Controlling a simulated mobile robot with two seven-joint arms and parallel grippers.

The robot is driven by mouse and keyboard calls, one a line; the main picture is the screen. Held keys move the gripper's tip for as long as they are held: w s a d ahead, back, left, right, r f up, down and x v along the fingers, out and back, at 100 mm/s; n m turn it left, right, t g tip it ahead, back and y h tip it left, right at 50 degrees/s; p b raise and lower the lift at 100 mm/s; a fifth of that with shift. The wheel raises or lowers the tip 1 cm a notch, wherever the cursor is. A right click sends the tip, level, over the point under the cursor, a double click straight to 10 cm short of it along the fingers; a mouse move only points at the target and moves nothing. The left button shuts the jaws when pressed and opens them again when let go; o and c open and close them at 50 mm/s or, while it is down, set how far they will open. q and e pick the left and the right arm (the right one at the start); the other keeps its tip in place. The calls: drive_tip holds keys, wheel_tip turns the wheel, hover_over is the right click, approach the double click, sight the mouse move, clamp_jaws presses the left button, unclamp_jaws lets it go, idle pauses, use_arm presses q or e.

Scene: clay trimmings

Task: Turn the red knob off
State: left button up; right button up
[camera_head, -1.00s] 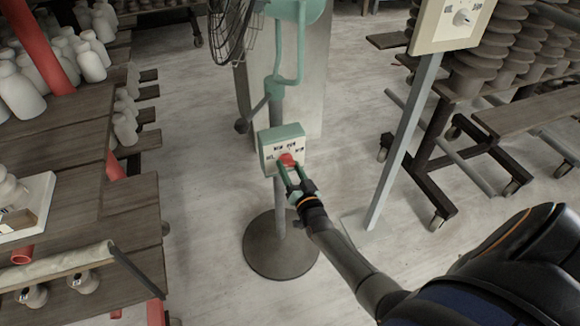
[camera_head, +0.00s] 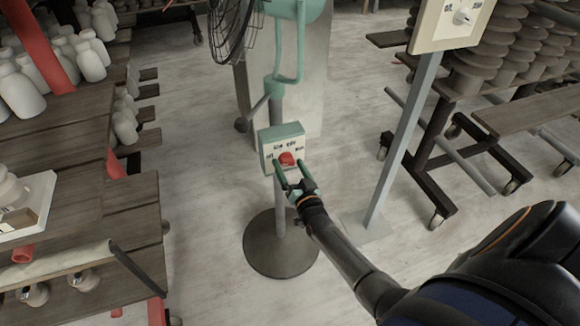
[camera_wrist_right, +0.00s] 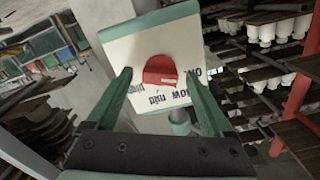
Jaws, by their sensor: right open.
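The red knob (camera_head: 287,159) sits on the pale face of a green control box (camera_head: 281,137) on the fan's stand. Dark position labels are printed around it. In the right wrist view the knob (camera_wrist_right: 160,71) shows between and beyond my fingers, with a small white mark on it. My right gripper (camera_head: 291,172) is at the lower front of the box. Its green fingers (camera_wrist_right: 165,92) are open, one to each side of the knob, and do not appear to touch it. My left gripper is not in view.
A second panel (camera_head: 448,25) with a white knob stands on a post at right. Wooden shelves (camera_head: 80,180) with white bottles fill the left. A wheeled rack (camera_head: 450,130) stands at right. The fan's round base (camera_head: 280,258) rests on the open floor.

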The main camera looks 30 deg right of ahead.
drive_tip(key=shift+s, duration=0.25)
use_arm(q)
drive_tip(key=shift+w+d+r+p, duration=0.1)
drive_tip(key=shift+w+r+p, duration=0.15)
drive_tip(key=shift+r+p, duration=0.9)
use_arm(e)
drive_tip(key=v, duration=1.2)
use_arm(q)
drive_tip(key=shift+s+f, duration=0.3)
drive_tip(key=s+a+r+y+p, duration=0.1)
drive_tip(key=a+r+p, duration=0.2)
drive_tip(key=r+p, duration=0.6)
drive_tip(key=p, duration=0.3)
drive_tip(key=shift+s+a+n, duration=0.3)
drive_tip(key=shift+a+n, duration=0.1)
use_arm(e)
drive_tip(key=s+a+r+n+g+y, duration=0.3)
drive_tip(key=s+a+n+g, duration=0.1)
drive_tip(key=s+a, duration=0.3)
drive_tip(key=s+a+r+n+g+y, duration=0.3)
drive_tip(key=s+a+n+g, duration=0.1)
drive_tip(key=s+a, duration=0.3)
drive_tip(key=shift+s+a+n+y, duration=0.3)
drive_tip(key=shift+a+n+y, duration=0.1)
drive_tip(key=shift+n, duration=0.1)
drive_tip(key=shift+r, duration=0.1)
